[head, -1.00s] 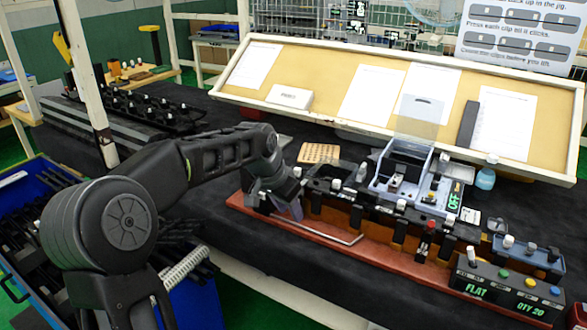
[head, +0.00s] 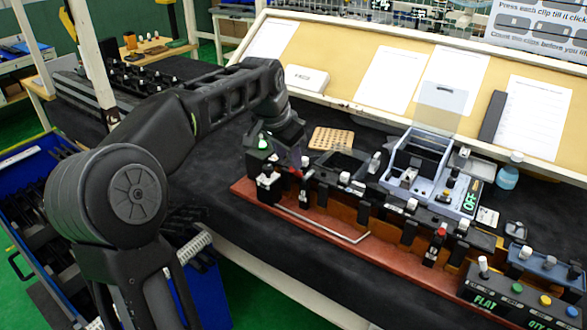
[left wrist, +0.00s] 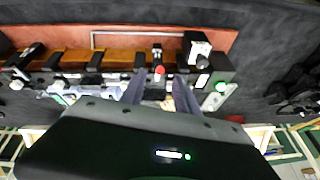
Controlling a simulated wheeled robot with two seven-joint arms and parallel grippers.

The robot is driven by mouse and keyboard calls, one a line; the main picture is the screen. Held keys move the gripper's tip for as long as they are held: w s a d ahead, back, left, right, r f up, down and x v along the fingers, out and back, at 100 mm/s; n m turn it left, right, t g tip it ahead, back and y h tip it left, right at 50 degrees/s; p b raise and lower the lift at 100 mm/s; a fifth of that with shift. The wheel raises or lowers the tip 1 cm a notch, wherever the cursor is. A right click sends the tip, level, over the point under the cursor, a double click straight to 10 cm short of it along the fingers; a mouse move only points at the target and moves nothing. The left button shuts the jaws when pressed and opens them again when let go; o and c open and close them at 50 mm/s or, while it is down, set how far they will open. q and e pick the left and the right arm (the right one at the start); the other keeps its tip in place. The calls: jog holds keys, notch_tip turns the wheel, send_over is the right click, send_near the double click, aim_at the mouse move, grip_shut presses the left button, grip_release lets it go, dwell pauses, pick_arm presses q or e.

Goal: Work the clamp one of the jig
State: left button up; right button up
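The jig is a long red-brown base (head: 330,228) carrying a row of black clamps with pale or red tips. At its left end stand a black block with a white top (head: 267,172) and a housing with a lit green lamp (head: 262,143). A small red-tipped clamp (head: 304,165) is just right of them; it also shows in the left wrist view (left wrist: 157,58). I cannot read which clamp is number one. My left gripper (head: 297,158) is at this clamp, its fingers (left wrist: 160,88) apart on either side just short of it. My right gripper is out of view.
A bent metal rod (head: 330,228) lies along the jig's front. Behind are a perforated tan block (head: 331,139) and a grey-blue fixture (head: 417,160). A button box reading FLAT (head: 500,300) stands at the right end. A blue bin (head: 30,215) is at left.

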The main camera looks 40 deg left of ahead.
pick_arm(q)
jog(key=p+x, duration=0.1)
jog(key=x, duration=0.5)
jog(key=shift+w+f, duration=0.1)
jog(key=shift+f, duration=0.2)
grip_shut()
dwell(1.1)
